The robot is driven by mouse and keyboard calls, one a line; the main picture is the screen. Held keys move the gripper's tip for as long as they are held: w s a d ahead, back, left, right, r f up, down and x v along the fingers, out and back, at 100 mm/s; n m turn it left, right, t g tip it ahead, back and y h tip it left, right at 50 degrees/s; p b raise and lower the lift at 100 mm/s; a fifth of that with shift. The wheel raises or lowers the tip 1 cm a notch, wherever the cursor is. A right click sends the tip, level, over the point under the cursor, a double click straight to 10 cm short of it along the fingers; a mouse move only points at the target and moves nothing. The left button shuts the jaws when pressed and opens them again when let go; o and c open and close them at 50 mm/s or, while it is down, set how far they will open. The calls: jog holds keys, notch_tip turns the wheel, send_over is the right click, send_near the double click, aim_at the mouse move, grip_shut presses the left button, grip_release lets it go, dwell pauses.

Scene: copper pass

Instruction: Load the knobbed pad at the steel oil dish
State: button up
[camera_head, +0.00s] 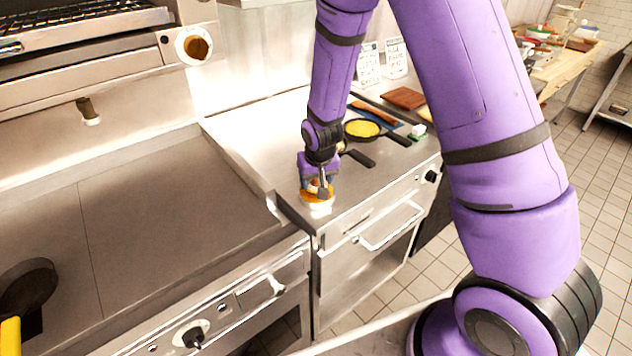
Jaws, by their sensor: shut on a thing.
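My gripper (317,184) points down over the near left corner of the steel counter, just right of the griddle. It is shut on the knobbed pad (314,194), of which an orange-yellow part shows between and below the fingers. The steel oil dish (317,208) is a small bright round thing directly under the pad, near the counter's front edge. The pad overlaps the dish in the view. I cannot tell whether it touches the oil or is just above it. The fingers hide most of the knob and the inside of the dish.
A wide flat griddle (150,210) with a raised steel edge fills the left. A round dark tool (27,285) lies on it. A black pan with yellow contents (362,128), a brown board (404,97) and a small white block (418,130) stand behind the gripper, to the right.

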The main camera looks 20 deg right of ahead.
jog(key=shift+r, duration=2.8)
jog(key=shift+w+d, duration=0.1)
